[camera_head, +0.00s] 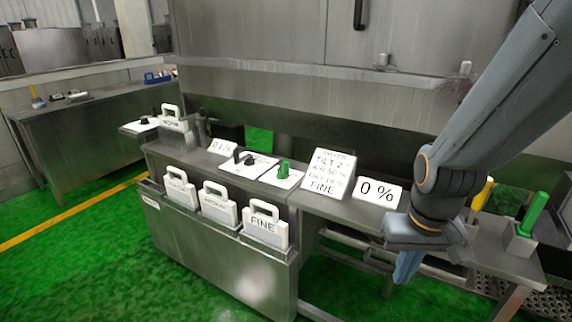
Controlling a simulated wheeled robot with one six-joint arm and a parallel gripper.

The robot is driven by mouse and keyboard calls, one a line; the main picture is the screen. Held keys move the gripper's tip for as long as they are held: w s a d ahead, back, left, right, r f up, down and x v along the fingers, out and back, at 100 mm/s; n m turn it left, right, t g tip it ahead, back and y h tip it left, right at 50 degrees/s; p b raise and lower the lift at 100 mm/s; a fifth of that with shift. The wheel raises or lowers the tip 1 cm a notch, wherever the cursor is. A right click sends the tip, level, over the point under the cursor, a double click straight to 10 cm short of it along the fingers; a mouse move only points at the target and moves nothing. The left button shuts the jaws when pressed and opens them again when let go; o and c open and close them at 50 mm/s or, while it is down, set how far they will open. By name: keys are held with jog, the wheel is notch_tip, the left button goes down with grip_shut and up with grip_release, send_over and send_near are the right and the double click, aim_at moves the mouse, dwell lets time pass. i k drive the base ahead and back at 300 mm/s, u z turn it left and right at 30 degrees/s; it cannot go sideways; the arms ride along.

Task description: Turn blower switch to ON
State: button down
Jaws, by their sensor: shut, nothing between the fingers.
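Several controls sit on the steel bench, and I read no blower label on any of them. A green knob (284,168) stands upright on a white plate, left of a white sign. A black knob (248,158) is on the plate just left of it, and another black knob (144,120) is farther left. A green lever (532,214) and a yellow lever (483,193) stand at the right end. My gripper (406,268) is shut and empty, pointing down in front of the bench's right part, apart from every control. My arm hides part of the bench there.
A sign (327,175) with "TILT 2" and "FINE" stands beside a "0 %" display (376,192). Handled white blocks, one marked "FINE" (264,226), line the bench front (215,250). A steel machine (300,75) rises behind. The green floor at left is clear.

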aim_at(284, 170)
jog(key=z, duration=0.15)
jog(key=k, duration=0.4)
jog(key=u, duration=0.9)
jog(key=i, duration=1.25)
jog(key=z, duration=0.95)
